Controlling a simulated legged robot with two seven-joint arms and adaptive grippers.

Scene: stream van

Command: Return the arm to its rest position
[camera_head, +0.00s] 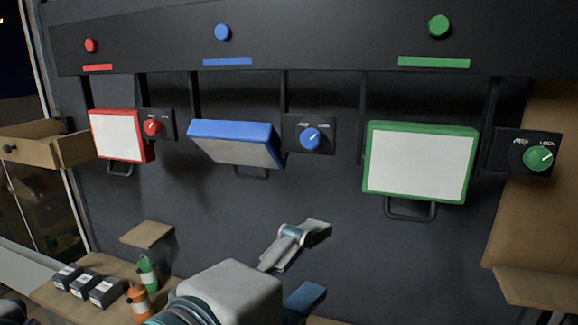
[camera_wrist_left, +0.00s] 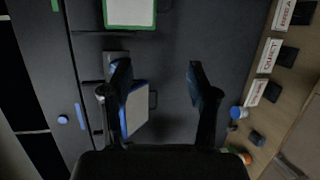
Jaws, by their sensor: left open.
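My left gripper (camera_head: 318,262) is in the lower middle of the head view, in front of the dark wall and below the blue and green panels. Its two fingers are spread, with nothing between them. In the left wrist view the fingers (camera_wrist_left: 157,82) are also apart and empty, and the blue panel (camera_wrist_left: 136,112) shows behind the left finger. My right gripper is not in view.
On the wall are a red panel (camera_head: 117,136), a tilted blue panel (camera_head: 238,150) and a green panel (camera_head: 420,165), with knobs beside them. Labelled boxes (camera_head: 105,291), a green bottle (camera_head: 147,274) and an orange bottle (camera_head: 139,303) stand lower left. A drawer (camera_head: 70,148) juts out at left.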

